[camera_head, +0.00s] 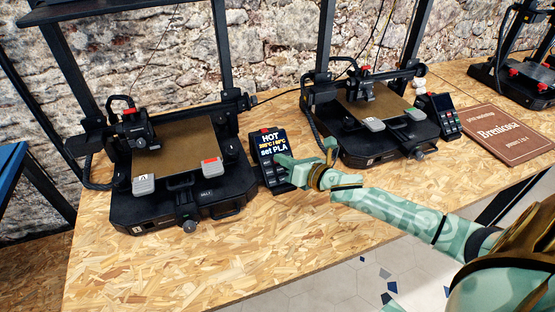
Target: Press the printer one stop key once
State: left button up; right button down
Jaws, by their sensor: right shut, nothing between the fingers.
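The left printer (180,195) is black with a brown bed. Its small black control panel (267,145) stands at its right side, with a lit screen reading "HOT" and "set PLA". The panel's keys lie below the screen and are partly hidden by my right gripper (283,162), so I cannot make out the stop key. The right gripper is shut and empty, its tips at the panel's lower right part. I cannot tell whether they touch it. My left gripper is not in view.
A second printer (370,150) with its own panel (441,118) stands to the right, behind my right arm. A brown "Brenicosa" sign (508,135) lies at the right. A third printer (520,85) is at the far right. The wooden table (150,265) is clear in front.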

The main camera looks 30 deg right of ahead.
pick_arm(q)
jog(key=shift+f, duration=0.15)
pick_arm(e)
jog(key=shift+w+d+f, duration=0.1)
jog(key=shift+w+f, duration=0.15)
jog(key=shift+f, duration=0.1)
pick_arm(q)
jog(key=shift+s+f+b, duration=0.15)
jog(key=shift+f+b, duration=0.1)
jog(key=shift+b, duration=0.15)
pick_arm(e)
jog(key=shift+w+f, duration=0.2)
jog(key=shift+f, duration=0.1)
pick_arm(q)
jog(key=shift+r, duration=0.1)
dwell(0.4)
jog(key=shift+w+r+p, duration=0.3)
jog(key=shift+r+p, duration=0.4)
jog(key=shift+p, duration=0.15)
pick_arm(e)
jog(key=shift+s+r, duration=0.5)
jog(key=shift+r, duration=0.15)
